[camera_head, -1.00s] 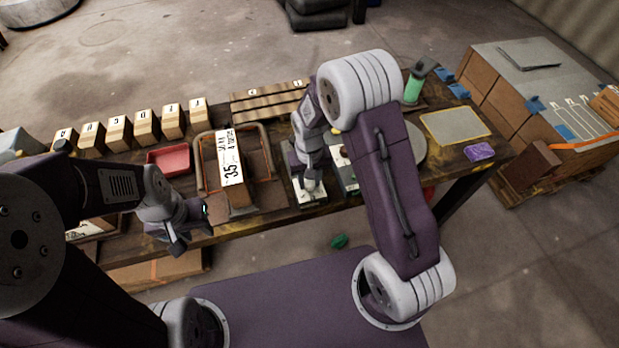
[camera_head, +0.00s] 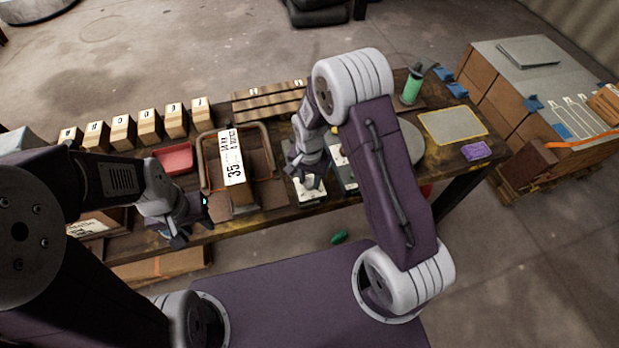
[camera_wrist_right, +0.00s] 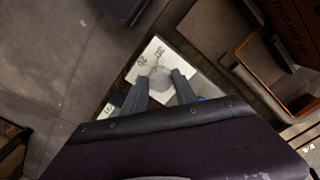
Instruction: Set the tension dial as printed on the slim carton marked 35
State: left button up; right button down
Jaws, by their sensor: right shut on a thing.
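The slim carton marked 35 (camera_head: 243,196) lies in a wire-rimmed tray (camera_head: 203,165), its white label (camera_head: 232,158) facing up. The label's large 35 is readable; the smaller print is too small to read surely. The tension dial (camera_wrist_right: 160,79) is a round grey knob on a white plate (camera_wrist_right: 145,62) with printed numbers, 20 and 30 among them. My right gripper (camera_wrist_right: 160,88) is shut on the dial, a finger on each side; it also shows in the head view (camera_head: 309,186). My left gripper (camera_head: 181,238) is at the table's front edge, left of the carton; its jaw opening is unclear.
Several small lettered boxes (camera_head: 122,132) stand in a row at the back left. A red tray (camera_head: 173,158) lies before them. A slatted wooden rack (camera_head: 268,101) is behind the carton. A green bottle (camera_head: 411,90) and purple sponge (camera_head: 477,151) are at the right.

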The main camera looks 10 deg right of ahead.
aim_at(310, 182)
jog(key=shift+w, duration=0.1)
dwell(0.4)
jog(key=c, duration=1)
grip_release()
jog(key=shift+o, duration=0.2)
jog(key=shift+r, duration=0.1)
notch_tip(310, 182, up, 9)
